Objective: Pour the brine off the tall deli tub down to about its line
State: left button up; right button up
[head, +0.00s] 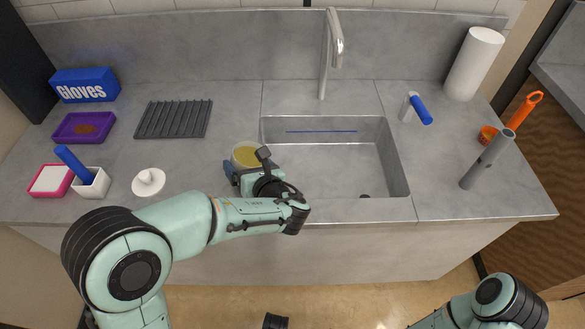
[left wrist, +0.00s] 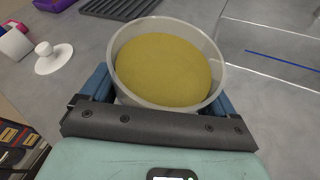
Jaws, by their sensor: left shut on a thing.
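The deli tub (head: 246,155) is a pale, see-through round tub at the sink's left edge. In the left wrist view the tub (left wrist: 213,62) holds yellow brine (left wrist: 162,70), with a band of bare inner wall above it. My left gripper (head: 246,167) is shut on the tub, a blue finger on each side. The tub looks near upright. I cannot tell whether its base touches the counter. The tub's lower wall and any line on it are hidden. The sink (head: 330,165) lies just right of the tub. My right gripper is out of view.
A white knobbed lid (head: 148,182) lies left of the tub. A black ribbed mat (head: 173,119), purple tray (head: 84,127) and gloves box (head: 85,85) stand further left. The tap (head: 332,50) rises behind the sink. A grey cylinder (head: 487,158) stands at the right. The basin looks mostly clear.

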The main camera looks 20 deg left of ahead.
pick_arm(q)
jog(key=shift+w+d+r, duration=0.1)
jog(key=shift+d+r, duration=0.05)
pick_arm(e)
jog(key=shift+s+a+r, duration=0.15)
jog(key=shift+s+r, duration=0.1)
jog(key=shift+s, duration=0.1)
pick_arm(q)
jog(key=shift+w+d+f+m+y, duration=0.35)
jog(key=shift+d+m+y, duration=0.2)
jog(key=shift+m, duration=0.25)
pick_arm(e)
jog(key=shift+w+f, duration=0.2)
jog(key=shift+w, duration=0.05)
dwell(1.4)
pick_arm(q)
jog(key=shift+r+p, duration=0.1)
jog(key=shift+p, duration=0.3)
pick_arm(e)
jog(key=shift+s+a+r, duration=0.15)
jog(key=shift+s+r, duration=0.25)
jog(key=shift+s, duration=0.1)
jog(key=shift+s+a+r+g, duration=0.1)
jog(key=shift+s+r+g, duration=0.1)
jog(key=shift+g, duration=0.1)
